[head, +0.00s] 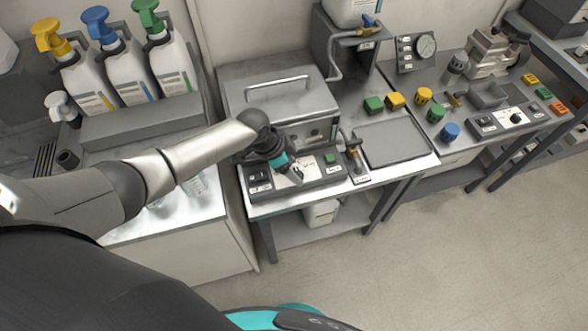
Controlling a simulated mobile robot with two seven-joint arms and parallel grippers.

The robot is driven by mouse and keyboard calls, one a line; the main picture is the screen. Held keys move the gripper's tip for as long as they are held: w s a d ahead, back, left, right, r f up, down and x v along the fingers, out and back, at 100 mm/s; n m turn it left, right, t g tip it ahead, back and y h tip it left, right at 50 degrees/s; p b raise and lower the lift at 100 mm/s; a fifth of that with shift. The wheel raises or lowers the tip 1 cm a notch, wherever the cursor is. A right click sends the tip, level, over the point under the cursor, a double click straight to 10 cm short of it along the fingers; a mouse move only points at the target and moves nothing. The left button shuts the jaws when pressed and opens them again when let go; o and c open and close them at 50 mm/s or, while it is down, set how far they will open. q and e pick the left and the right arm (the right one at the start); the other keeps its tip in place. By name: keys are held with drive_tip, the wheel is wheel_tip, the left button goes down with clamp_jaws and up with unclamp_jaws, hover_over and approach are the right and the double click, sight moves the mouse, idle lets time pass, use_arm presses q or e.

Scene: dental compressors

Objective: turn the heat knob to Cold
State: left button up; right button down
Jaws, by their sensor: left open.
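My left gripper (296,175) is over the front control panel (313,174) of a grey metal box unit (278,100). Its fingers point down at the white plate on that panel and it is open. A heat knob on this plate cannot be made out; the gripper covers part of the plate. The knob's setting cannot be read. A dark switch (258,177) is left of the gripper and a green button (331,159) is right of it. Whether the fingers touch anything cannot be told. My right gripper is out of view.
Another panel with a black knob (517,118) is on the right bench. Colored caps (374,104) stand behind the tray. Pump bottles (123,70) stand at left. The floor in front is clear.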

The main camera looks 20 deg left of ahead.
use_arm(q)
drive_tip(key=shift+w+d+f, duration=0.1)
drive_tip(key=shift+d+f, duration=0.05)
drive_tip(key=shift+f, duration=0.2)
clamp_jaws()
idle(0.5)
